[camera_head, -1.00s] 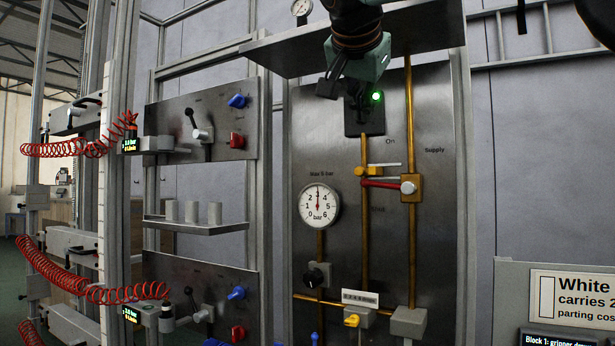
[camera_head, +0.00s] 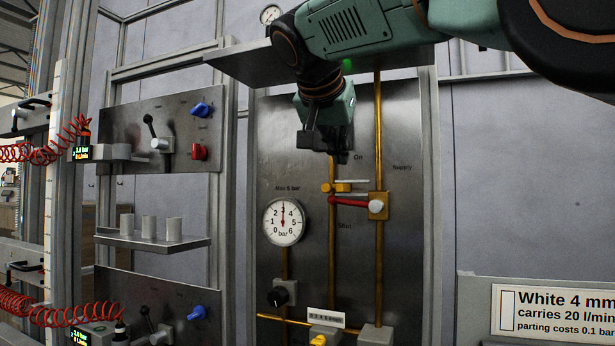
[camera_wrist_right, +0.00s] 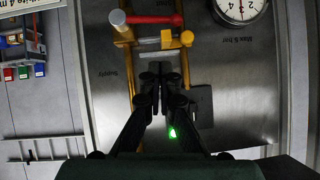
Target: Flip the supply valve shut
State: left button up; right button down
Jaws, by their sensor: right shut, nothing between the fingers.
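The supply valve (camera_head: 378,206) is a brass block with a grey round hub on the right-hand brass pipe, beside the printed word Supply. Its red lever (camera_head: 348,201) lies nearly level, pointing left from the hub across the left pipe. The lever also shows in the right wrist view (camera_wrist_right: 153,19), where it lies beyond the fingers. My right gripper (camera_head: 339,158) is shut and empty. It is just above the lever and a yellow fitting (camera_head: 329,187), apart from the lever. In the right wrist view the shut fingers (camera_wrist_right: 160,78) point toward the valve. My left gripper is not in view.
A pressure gauge (camera_head: 284,222) and a black knob (camera_head: 279,296) are left of the pipes. A grey shelf (camera_head: 240,66) juts out above the panel, behind my right arm. A yellow fitting with a grey rod (camera_head: 352,181) sits close above the lever. A sign (camera_head: 550,311) stands at lower right.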

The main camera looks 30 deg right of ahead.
aim_at(355, 203)
jog(key=w+d+f+p, duration=0.1)
jog(key=f+p, duration=0.1)
jog(key=w+d+f+p, duration=0.1)
jog(key=f+p, duration=0.1)
jog(key=w+f+p, duration=0.1)
jog(key=f, duration=0.1)
jog(key=shift+d+f+p, duration=0.1)
jog(key=shift+d+p, duration=0.3)
dwell(0.4)
jog(key=shift+w, duration=0.1)
